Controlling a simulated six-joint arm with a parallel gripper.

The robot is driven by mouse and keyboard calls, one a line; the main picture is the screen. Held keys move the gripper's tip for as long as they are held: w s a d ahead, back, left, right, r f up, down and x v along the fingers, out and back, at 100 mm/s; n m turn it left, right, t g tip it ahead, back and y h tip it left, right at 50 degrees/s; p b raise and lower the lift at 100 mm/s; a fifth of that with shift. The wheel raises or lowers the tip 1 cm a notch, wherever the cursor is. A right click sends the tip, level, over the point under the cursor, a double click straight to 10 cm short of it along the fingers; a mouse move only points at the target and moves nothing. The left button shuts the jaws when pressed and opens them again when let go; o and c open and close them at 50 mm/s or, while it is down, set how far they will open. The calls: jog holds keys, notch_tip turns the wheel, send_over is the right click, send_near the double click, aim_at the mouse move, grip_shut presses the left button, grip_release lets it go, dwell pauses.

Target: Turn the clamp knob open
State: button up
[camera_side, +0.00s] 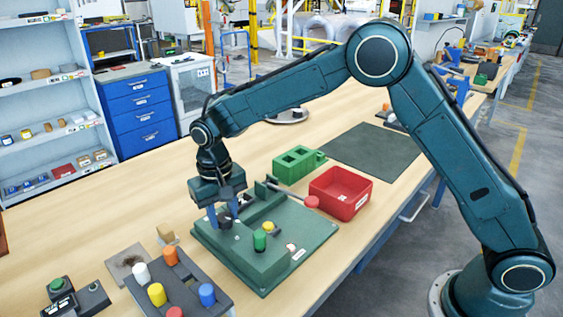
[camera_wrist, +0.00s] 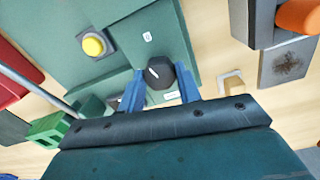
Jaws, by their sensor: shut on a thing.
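The clamp knob (camera_wrist: 160,73) is black and faceted, with a short white mark on its top that slants toward the upper left in the wrist view. It sits on a raised part of the green fixture (camera_side: 267,282). My gripper (camera_side: 226,216) reaches down over the knob from above. In the wrist view, its two blue fingers are on either side of the knob, shut on it. In the side view, the knob (camera_side: 224,222) is partly hidden by the fingers.
A red bin (camera_side: 340,196) and green block (camera_side: 298,164) stand behind. A grey rack of coloured pegs (camera_side: 182,294) stands in front.

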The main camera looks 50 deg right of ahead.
aim_at(222, 217)
jog(key=shift+m, duration=1.7)
jog(key=o, duration=1)
jog(key=shift+r, duration=0.15)
notch_tip(222, 217, up, 14)
jog(key=shift+a+f, duration=0.15)
jog(key=shift+f, duration=0.05)
